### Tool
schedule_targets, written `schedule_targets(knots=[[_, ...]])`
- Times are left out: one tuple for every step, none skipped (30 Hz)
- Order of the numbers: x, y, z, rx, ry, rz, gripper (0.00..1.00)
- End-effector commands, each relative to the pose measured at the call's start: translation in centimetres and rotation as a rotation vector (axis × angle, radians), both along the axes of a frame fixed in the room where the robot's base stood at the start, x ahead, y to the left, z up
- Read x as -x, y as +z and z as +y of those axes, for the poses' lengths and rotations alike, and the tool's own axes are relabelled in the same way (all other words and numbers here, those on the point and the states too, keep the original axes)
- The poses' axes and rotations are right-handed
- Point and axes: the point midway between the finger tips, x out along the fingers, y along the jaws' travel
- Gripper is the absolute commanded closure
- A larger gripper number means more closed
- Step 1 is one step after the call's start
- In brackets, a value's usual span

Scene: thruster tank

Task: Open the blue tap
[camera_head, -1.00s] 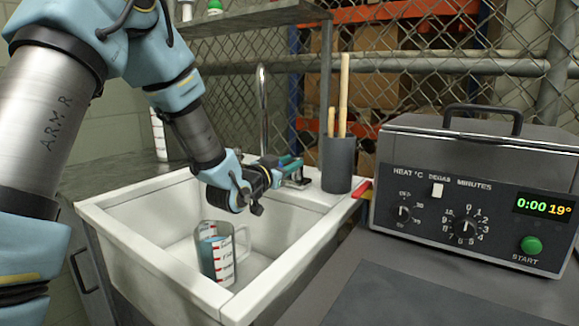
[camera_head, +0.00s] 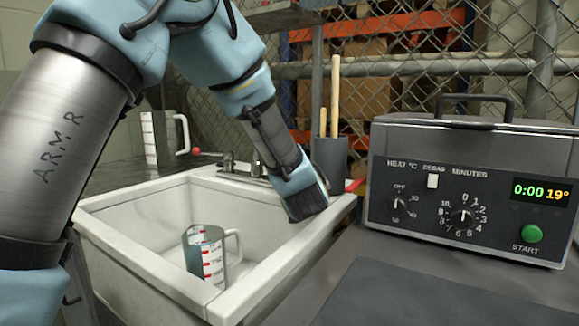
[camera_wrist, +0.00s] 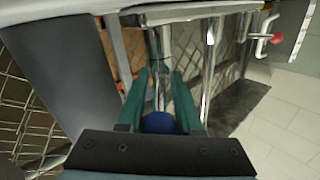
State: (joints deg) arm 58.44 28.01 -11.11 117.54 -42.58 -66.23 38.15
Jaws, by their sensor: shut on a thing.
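The round blue knob of the blue tap (camera_wrist: 158,122) shows in the wrist view, between the green fingers of my gripper (camera_wrist: 158,92). My gripper is shut on it. In the head view my forearm and wrist cover the blue tap and my fingers. A red knob (camera_wrist: 277,39) on a metal fitting shows at the upper right of the wrist view. Metal tap fittings (camera_head: 228,163) stand at the sink's back rim in the head view, with a small red knob (camera_head: 196,151) to their left.
A measuring jug (camera_head: 207,258) stands in the white sink (camera_head: 150,262). Another jug (camera_head: 160,138) is on the back-left counter. A dark holder with wooden handles (camera_head: 329,160) stands behind the sink's right side. A grey heating unit (camera_head: 470,190) fills the right.

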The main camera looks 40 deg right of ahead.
Motion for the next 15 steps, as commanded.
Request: schedule_targets(knots=[[0.03,0.05,-0.11,0.001,0.01,0.0,1.0],[0.04,0.05,-0.13,0.001,0.015,0.0,1.0],[0.04,0.03,-0.14,0.001,0.021,-0.001,1.0],[0.05,0.02,-0.14,0.001,0.025,0.0,1.0],[0.05,0.01,-0.14,0.001,0.028,0.0,1.0],[0.05,0.0,-0.14,0.001,0.031,0.0,1.0],[0.04,0.0,-0.14,0.001,0.033,0.0,1.0],[0.04,-0.01,-0.14,0.001,0.034,0.0,1.0],[0.03,0.0,-0.14,0.001,0.034,0.0,1.0],[0.03,0.0,-0.14,0.001,0.034,0.0,1.0],[0.02,0.01,-0.13,0.001,0.034,0.0,1.0],[0.02,0.01,-0.13,0.001,0.034,0.0,1.0],[0.01,0.01,-0.12,0.001,0.034,0.0,1.0],[0.01,0.02,-0.13,0.001,0.034,0.0,1.0],[0.01,0.02,-0.13,0.002,0.033,-0.001,1.0]])
